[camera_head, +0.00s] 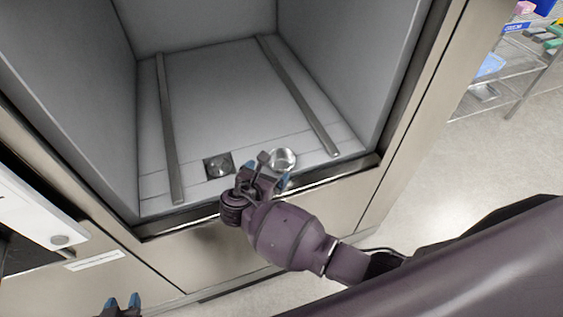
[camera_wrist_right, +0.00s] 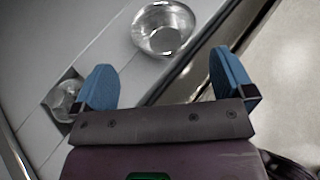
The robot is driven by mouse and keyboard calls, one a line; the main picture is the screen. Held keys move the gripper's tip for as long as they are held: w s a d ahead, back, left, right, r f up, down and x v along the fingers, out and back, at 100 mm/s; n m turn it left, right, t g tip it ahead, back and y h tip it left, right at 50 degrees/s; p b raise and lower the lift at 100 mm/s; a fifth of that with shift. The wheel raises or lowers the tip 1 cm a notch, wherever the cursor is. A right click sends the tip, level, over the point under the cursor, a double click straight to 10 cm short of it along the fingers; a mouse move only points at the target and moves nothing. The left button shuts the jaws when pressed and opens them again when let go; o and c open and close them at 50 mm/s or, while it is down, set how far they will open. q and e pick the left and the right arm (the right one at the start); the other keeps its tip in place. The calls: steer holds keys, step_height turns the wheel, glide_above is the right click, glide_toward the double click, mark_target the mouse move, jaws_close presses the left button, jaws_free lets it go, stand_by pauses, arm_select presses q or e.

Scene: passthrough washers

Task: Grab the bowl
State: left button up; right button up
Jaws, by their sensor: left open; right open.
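A small shiny metal bowl (camera_head: 283,158) sits upright on the floor of the washer chamber, near its front edge. It also shows in the right wrist view (camera_wrist_right: 163,30), at the top, beyond the two blue fingertips. My right gripper (camera_head: 266,175) reaches over the chamber's front sill, just to the left of and nearer than the bowl. In the wrist view the right gripper (camera_wrist_right: 163,75) is open, with nothing between its fingers. My left gripper (camera_head: 122,302) is open and empty at the bottom left, outside the washer; only its tips show.
The washer chamber (camera_head: 225,90) has side walls and two metal rails on its floor. A square drain recess (camera_head: 219,165) lies left of the bowl and also shows in the wrist view (camera_wrist_right: 64,98). A wire shelf cart (camera_head: 500,85) stands at the upper right, past open floor.

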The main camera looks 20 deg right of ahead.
mark_target(273, 167)
steer(key=x, duration=0.4)
steer(key=shift+s+f+x, duration=0.1)
steer(key=shift+f+x, duration=0.05)
steer(key=shift+x, duration=1.15)
steer(key=shift+s+f+x, duration=0.1)
steer(key=shift+f+x, duration=0.1)
steer(key=shift+x, duration=1.05)
steer(key=c, duration=0.6)
steer(key=shift+o, duration=0.2)
steer(key=shift+r, duration=0.1)
